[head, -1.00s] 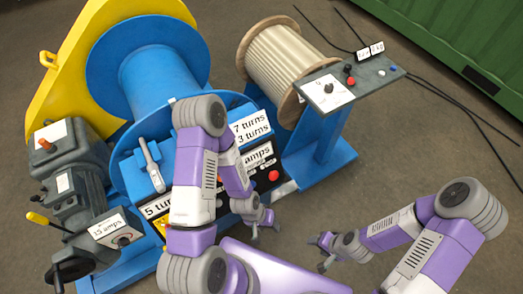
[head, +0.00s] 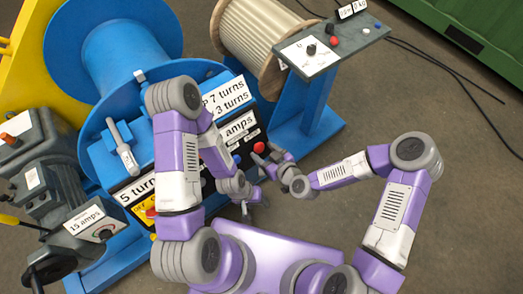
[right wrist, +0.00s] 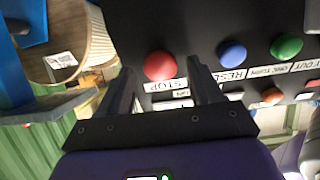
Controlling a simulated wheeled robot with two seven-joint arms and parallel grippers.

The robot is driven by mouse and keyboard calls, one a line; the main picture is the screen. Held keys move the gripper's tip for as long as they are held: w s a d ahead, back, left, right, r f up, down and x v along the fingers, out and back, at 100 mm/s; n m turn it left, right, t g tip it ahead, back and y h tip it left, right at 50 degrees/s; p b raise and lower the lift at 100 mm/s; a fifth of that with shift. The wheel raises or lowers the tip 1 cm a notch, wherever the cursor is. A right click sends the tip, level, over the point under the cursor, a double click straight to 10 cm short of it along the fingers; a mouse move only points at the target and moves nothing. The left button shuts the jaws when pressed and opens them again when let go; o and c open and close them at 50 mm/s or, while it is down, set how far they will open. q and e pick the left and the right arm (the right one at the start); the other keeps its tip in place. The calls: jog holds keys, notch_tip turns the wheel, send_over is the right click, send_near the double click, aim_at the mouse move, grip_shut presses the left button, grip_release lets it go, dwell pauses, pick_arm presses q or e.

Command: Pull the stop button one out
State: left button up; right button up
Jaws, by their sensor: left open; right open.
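The red stop button (head: 259,147) is on the dark panel of the blue machine in the head view. In the right wrist view the red round button (right wrist: 160,65) has a white STOP label under it. My right gripper (head: 266,157) is open and empty, close in front of this button. In the right wrist view its two fingers reach toward the panel on either side of the button and label, with the button just beyond the tips. I cannot tell whether they touch the panel. My left gripper (head: 256,199) is open and empty, lower and a little left of the right one.
In the right wrist view a blue button (right wrist: 232,54) and a green button (right wrist: 286,46) sit right of the stop button. A grey control box (head: 335,50) with another red button stands above right, beside a cable spool (head: 265,35).

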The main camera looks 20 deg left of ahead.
jog(key=shift+x, duration=1.05)
jog(key=shift+c, duration=0.3)
